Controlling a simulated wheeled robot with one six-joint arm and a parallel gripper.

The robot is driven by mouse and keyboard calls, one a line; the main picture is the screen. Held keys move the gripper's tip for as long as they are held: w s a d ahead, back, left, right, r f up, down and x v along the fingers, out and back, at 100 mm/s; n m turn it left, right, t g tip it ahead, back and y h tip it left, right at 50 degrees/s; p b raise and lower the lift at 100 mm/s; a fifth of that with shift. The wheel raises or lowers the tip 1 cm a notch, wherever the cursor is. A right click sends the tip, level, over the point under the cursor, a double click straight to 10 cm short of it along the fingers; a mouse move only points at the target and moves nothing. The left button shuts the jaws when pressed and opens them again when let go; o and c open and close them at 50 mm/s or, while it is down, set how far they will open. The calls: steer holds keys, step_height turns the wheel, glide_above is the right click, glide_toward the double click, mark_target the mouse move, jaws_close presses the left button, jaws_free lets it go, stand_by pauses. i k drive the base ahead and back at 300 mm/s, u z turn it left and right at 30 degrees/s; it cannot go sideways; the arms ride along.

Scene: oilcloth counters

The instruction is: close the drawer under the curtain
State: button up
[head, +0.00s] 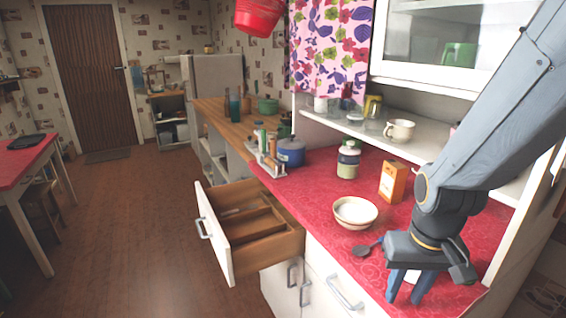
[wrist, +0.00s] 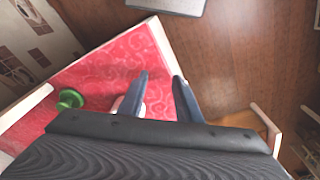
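The drawer (head: 222,240) under the flowered curtain (head: 328,45) stands pulled well out of the counter, left of centre in the head view. It has a white front, a metal bar handle (head: 203,229) and a wooden inside with dividers. My gripper (head: 410,287) points down over the right front part of the red counter, well to the right of the drawer and apart from it. Its two blue fingers are spread, also in the wrist view (wrist: 160,98). A small whitish thing (wrist: 120,104) shows beside the left finger there; I cannot tell what it is.
On the red counter (head: 318,187) are a bowl (head: 355,211), a dark spoon (head: 366,248), an orange box (head: 392,181), a jar (head: 348,160) and a blue pot (head: 291,151). A red-topped table (head: 22,157) stands far left. The wooden floor (head: 150,215) left of the drawer is clear.

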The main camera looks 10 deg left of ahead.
mark_target(246, 242)
steer(key=k, duration=0.5)
steer(key=u, duration=1.1)
steer(key=i, duration=0.95)
steer(key=u, duration=0.55)
